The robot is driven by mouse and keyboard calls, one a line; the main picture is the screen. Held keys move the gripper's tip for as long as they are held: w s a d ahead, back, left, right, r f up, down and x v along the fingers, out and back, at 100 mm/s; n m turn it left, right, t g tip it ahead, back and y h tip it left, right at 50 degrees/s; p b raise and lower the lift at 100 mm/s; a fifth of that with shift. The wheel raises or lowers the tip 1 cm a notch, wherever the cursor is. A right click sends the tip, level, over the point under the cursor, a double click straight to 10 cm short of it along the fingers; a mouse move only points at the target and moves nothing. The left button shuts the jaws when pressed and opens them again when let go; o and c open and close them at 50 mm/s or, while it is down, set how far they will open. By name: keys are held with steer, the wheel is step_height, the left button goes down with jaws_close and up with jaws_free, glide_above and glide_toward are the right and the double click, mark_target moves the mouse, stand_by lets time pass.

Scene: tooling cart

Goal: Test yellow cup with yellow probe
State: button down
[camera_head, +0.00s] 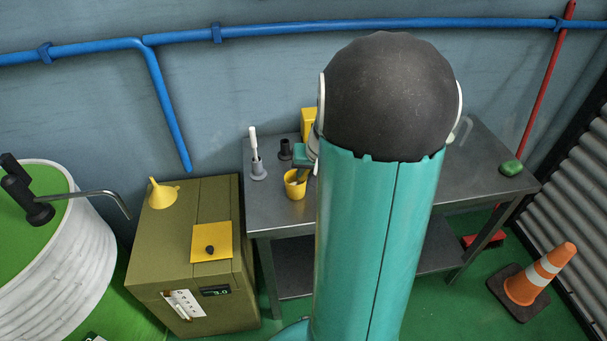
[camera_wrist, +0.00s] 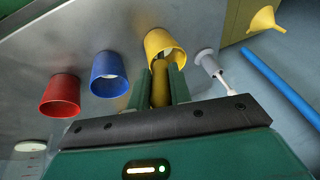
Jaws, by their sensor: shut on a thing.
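The yellow cup (camera_head: 295,189) stands upright near the front left of the metal table. It also shows in the wrist view (camera_wrist: 156,42), straight ahead of my fingers. My gripper (camera_wrist: 160,78) is shut on the yellow probe (camera_wrist: 160,92), which lies between its two green fingers. The probe's far end overlaps the cup's mouth and seems to reach into it. How deep it goes, and whether it touches the cup, I cannot tell. In the head view my gripper (camera_head: 303,158) shows just above the cup, mostly hidden by my arm.
A blue cup (camera_wrist: 108,75) and a red cup (camera_wrist: 60,97) stand beside the yellow cup. A white probe (camera_head: 253,143) stands in a grey holder (camera_head: 258,171). A dark holder (camera_head: 285,150) is behind. A cabinet (camera_head: 160,235) with a yellow funnel (camera_head: 162,194) adjoins the metal table (camera_head: 270,212).

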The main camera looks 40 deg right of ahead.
steer(key=shift+r, duration=0.1)
steer(key=shift+r, duration=5.2)
